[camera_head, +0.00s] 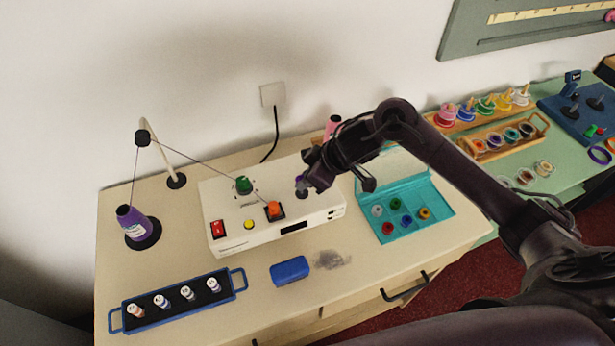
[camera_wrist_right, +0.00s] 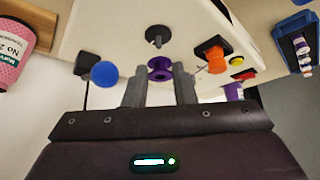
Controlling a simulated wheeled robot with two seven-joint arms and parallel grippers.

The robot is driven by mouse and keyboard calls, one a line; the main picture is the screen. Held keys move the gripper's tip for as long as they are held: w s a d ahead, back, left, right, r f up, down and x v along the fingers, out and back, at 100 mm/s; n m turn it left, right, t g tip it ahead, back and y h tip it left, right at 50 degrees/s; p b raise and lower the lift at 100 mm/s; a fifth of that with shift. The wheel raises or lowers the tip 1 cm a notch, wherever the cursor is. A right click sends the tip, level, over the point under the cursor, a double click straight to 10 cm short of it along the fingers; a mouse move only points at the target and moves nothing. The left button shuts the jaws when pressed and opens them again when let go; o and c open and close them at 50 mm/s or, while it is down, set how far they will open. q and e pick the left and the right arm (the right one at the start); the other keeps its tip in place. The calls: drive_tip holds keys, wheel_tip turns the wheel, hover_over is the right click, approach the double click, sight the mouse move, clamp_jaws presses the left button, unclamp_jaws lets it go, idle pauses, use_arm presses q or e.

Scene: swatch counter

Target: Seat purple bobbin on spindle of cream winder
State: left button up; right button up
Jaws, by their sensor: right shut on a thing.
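The cream winder (camera_head: 270,235) is a pale box on the counter with a red switch, a yellow button, a green knob and an orange part on it. My right gripper (camera_head: 308,176) is over the winder's right part. It is shut on the purple bobbin (camera_wrist_right: 159,69), which shows between the fingertips (camera_wrist_right: 160,84) in the right wrist view. A dark round disc with a short pin, seemingly the spindle (camera_wrist_right: 156,38), appears just beyond the bobbin. The two look apart there. In the head view the bobbin (camera_head: 300,181) is mostly hidden by the gripper. My left gripper is not in view.
A purple thread cone (camera_head: 131,222) stands left, its thread running over a tall guide (camera_head: 143,140) to the winder. A blue spool tray (camera_head: 180,302), a blue block (camera_head: 290,270) and an open teal bobbin box (camera_head: 420,232) surround the winder. A blue ball (camera_wrist_right: 105,74) is near my fingers.

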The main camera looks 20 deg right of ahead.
sight(308, 195)
drive_tip(key=shift+f+b, duration=0.65)
drive_tip(key=shift+f, duration=0.05)
drive_tip(key=shift+f+b, duration=0.45)
drive_tip(key=shift+f, duration=0.55)
drive_tip(key=o, duration=1)
drive_tip(key=shift+r, duration=0.1)
drive_tip(key=shift+s+d+r, duration=0.1)
drive_tip(key=shift+d+r, duration=0.15)
drive_tip(key=shift+r, duration=0.25)
drive_tip(key=v, duration=0.6)
drive_tip(key=shift+s+r, duration=0.25)
